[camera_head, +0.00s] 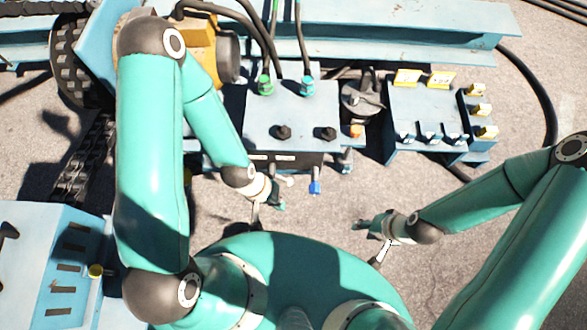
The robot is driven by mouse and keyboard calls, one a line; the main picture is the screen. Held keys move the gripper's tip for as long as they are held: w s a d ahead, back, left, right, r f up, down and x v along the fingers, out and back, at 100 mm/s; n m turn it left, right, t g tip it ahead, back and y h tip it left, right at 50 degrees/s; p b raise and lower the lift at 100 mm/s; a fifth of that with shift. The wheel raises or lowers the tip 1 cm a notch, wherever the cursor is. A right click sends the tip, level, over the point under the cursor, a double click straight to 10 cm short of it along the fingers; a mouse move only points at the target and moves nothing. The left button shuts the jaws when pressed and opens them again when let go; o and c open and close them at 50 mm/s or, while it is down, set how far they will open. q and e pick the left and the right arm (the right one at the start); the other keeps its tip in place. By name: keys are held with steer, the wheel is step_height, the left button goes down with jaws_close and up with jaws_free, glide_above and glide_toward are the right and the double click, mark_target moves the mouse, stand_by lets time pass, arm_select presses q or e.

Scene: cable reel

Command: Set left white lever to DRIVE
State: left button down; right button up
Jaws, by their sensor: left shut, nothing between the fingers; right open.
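A small white lever (288,181) shows at the front edge of the blue valve box (285,120), just right of my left wrist. It is tiny in the head view, and I cannot read its setting or any DRIVE label. My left gripper (279,203) is shut and empty, close below and left of the white lever. I cannot tell whether it touches the lever. My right gripper (364,224) is open and empty, over bare ground to the right, apart from the box.
A blue-tipped lever (314,187) hangs just right of the white one. A blue switch panel (430,115) with yellow labels stands at the right. Black hoses rise from the valve box. A blue cabinet (50,260) is at lower left. The ground at right is clear.

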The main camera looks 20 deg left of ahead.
arm_select(q)
steer(key=shift+w, duration=0.1)
arm_select(e)
steer(key=shift+w, duration=0.1)
steer(key=o, duration=0.8)
step_height(320, 180, down, 2)
steer(key=b, duration=0.2)
steer(key=shift+f+b, duration=0.25)
steer(key=shift+b, duration=0.1)
steer(key=shift+c, duration=0.2)
arm_select(q)
steer(key=w+a+f+m+t+b, duration=0.1)
steer(key=w+a+f+m+b, duration=0.1)
steer(key=w+f+m+b, duration=0.6)
steer(key=w+a+f+m+t+b, duration=0.1)
steer(key=w+a+f+m+b, duration=0.2)
steer(key=w+f+m+b, duration=0.5)
step_height(320, 180, down, 5)
steer(key=m+b, duration=0.2)
steer(key=b, duration=0.2)
steer(key=shift+w+b, duration=0.25)
steer(key=shift+b, duration=0.05)
arm_select(e)
step_height(320, 180, down, 21)
steer(key=shift+r, duration=0.15)
arm_select(q)
steer(key=shift+r, duration=0.1)
arm_select(e)
steer(key=shift+d, duration=0.1)
